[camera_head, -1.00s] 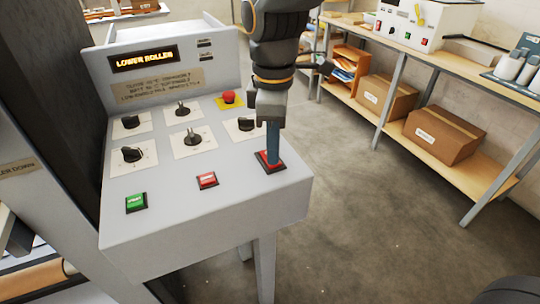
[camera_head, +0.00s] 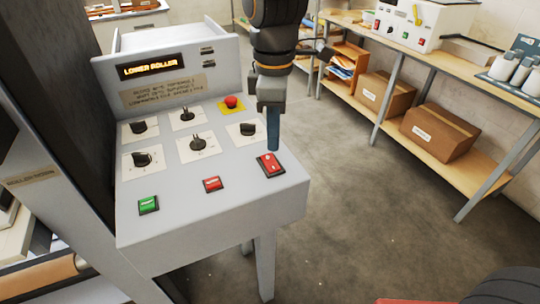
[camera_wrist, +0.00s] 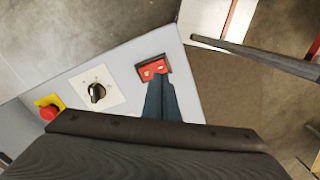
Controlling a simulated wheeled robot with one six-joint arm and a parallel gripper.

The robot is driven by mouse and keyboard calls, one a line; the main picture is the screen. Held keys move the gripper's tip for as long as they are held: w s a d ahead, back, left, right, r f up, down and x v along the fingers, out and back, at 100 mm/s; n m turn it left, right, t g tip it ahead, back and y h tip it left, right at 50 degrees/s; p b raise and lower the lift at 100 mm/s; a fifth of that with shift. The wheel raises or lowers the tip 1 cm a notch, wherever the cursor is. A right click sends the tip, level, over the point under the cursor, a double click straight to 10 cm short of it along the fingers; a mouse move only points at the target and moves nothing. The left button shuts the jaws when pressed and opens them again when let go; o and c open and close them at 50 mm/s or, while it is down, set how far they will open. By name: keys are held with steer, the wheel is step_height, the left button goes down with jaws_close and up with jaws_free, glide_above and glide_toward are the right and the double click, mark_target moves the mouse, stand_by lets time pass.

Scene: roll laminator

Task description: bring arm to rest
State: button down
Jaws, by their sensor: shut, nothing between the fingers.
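My gripper (camera_head: 273,146) is shut and empty, pointing down just above and behind the red rocker switch (camera_head: 270,164) at the right front of the grey control panel (camera_head: 215,225). In the head view a small gap shows between the fingertips and the switch. In the wrist view the dark blue fingers (camera_wrist: 157,84) overlap the lower part of the red switch (camera_wrist: 153,68). Whether they touch it cannot be told from that view alone. The display (camera_head: 153,66) reads "LOWER ROLLER".
The panel carries several black knobs (camera_head: 142,160), a red mushroom button (camera_head: 231,102), a red button (camera_head: 212,184) and a green button (camera_head: 148,205). A wooden shelf bench (camera_head: 470,178) with cardboard boxes (camera_head: 437,132) stands at the right. Open floor (camera_head: 360,215) lies between.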

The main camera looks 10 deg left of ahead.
steer(key=shift+r+p, duration=0.5)
steer(key=shift+r, duration=0.3)
steer(key=s+d+f+m+b, duration=0.1)
steer(key=d+f+m, duration=0.3)
steer(key=d+m, duration=0.2)
steer(key=d+f+m+t+b, duration=0.1)
steer(key=d+f+m, duration=0.3)
steer(key=d, duration=0.6)
steer(key=s+d+f+m+b, duration=0.1)
steer(key=d+f+m, duration=0.3)
steer(key=d+m, duration=0.4)
steer(key=shift+s+d, duration=0.15)
steer(key=shift+s, duration=0.15)
steer(key=shift+f, duration=0.1)
